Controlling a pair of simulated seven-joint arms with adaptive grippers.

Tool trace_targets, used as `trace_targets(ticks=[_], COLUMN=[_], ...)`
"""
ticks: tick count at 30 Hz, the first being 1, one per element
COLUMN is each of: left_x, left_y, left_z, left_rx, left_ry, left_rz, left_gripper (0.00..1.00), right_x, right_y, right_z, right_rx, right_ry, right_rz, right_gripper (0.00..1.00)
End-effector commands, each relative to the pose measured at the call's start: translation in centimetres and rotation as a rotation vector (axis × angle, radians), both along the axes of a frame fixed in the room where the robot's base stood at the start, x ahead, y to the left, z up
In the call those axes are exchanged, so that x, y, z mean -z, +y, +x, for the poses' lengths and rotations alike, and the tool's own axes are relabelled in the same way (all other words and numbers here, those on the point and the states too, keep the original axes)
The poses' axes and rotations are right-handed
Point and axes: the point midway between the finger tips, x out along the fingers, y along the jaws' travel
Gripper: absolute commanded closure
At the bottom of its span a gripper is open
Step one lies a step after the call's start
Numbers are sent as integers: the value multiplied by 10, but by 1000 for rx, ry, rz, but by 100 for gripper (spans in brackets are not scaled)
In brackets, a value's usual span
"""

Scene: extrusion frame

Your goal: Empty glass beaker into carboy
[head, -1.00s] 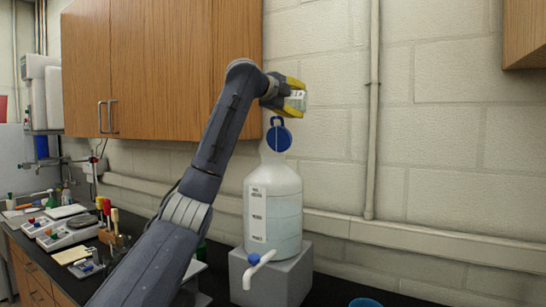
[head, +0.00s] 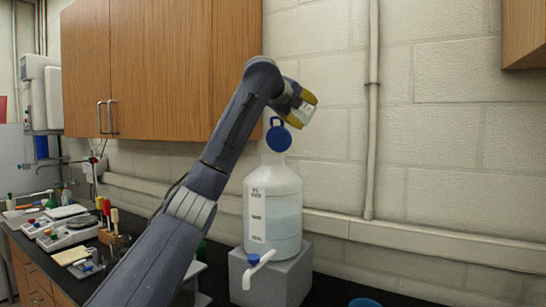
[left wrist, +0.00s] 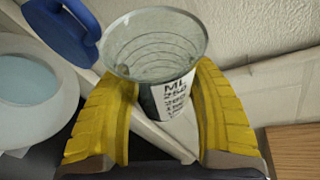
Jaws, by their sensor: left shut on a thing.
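The glass beaker (left wrist: 158,45), clear with ringed walls and a white label, is held between the yellow fingers of my left gripper (left wrist: 165,110). In the head view the left gripper (head: 303,108) holds it tilted, above and slightly right of the carboy's neck, with the beaker partly hidden. I cannot tell how much liquid is in the beaker. The white carboy (head: 257,186) stands upright with bluish liquid inside; its round rim also shows at the left of the left wrist view (left wrist: 20,125). Its blue cap (head: 278,139) stands open above the neck. My right gripper is not in view.
The carboy rests on a grey block (head: 290,282) on the black counter, its white spigot (head: 258,270) pointing forward. A blue round item (head: 365,303) is at the bottom edge. Scales (head: 68,232) and tools stand at left. A cabinet (head: 150,70) and block wall are behind.

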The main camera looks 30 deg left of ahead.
Motion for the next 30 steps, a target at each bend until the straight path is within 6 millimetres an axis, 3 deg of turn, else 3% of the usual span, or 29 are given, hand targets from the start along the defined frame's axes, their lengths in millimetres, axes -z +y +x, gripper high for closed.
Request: trace_targets(ticks=[6,13,17,30], left_x=[0,31,41,93], left_y=[2,0,-11,-16], left_z=[-1,0,3,5], left_rx=[-2,-1,-2,-3], left_ry=[63,107,146,173], left_rz=[238,391,538,633], left_gripper=[73,73,73,73], right_x=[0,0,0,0], right_y=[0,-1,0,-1], right_z=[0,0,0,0], right_rx=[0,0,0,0], right_ry=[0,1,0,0], right_rz=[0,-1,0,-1], right_gripper=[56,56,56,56])
